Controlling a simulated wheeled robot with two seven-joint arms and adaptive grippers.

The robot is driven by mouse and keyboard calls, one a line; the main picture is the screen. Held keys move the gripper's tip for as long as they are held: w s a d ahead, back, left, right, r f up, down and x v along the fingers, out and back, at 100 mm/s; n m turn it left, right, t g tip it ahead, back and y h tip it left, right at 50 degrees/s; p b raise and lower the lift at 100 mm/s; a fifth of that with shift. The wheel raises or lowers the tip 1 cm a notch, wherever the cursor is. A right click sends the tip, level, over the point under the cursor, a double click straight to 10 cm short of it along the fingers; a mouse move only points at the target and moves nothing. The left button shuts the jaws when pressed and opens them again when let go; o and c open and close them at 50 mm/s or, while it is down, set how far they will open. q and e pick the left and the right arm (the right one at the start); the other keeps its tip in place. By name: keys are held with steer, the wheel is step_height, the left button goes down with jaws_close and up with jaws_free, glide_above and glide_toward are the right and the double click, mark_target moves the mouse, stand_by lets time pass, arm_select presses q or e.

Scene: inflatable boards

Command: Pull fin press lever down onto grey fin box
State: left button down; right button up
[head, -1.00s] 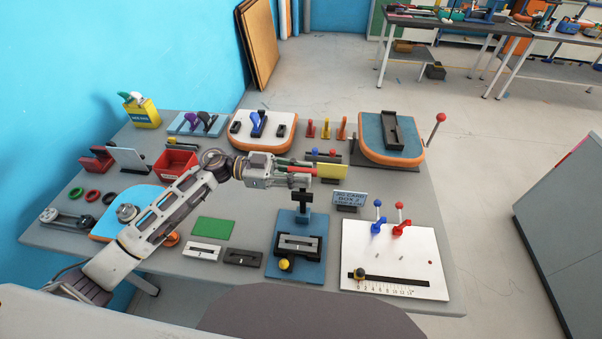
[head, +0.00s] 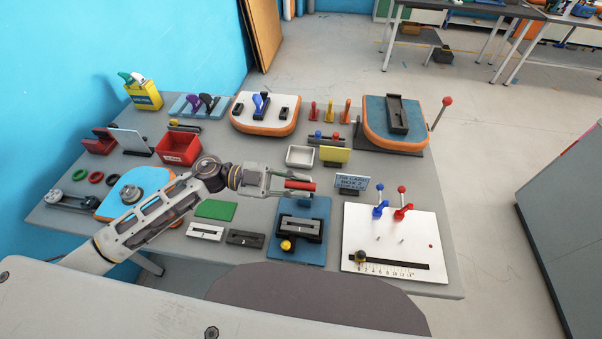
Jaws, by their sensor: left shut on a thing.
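A press with a blue base (head: 273,248) stands at the front middle of the table. A grey fin box (head: 300,229) lies in its black cradle, with a yellow knob (head: 286,245) in front. The gripper partly hides the press head and the lever's link. My right gripper is out of view.
A white board (head: 388,240) with blue and red levers stands right of the press. A sign (head: 351,181) and yellow card (head: 334,155) stand behind. Two slotted blocks, one white (head: 205,231), one dark (head: 245,238), lie to the left.

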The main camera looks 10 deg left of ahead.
arm_select(q)
steer(key=shift+m, duration=0.4)
steer(key=shift+s+f, duration=0.6)
steer(key=shift+s, duration=0.25)
steer(key=shift+s+f, duration=0.55)
steer(key=shift+s, duration=0.25)
steer(key=c, duration=1.5)
jaws_free()
steer(key=shift+a, duration=0.1)
steer(key=shift+a, duration=5.95)
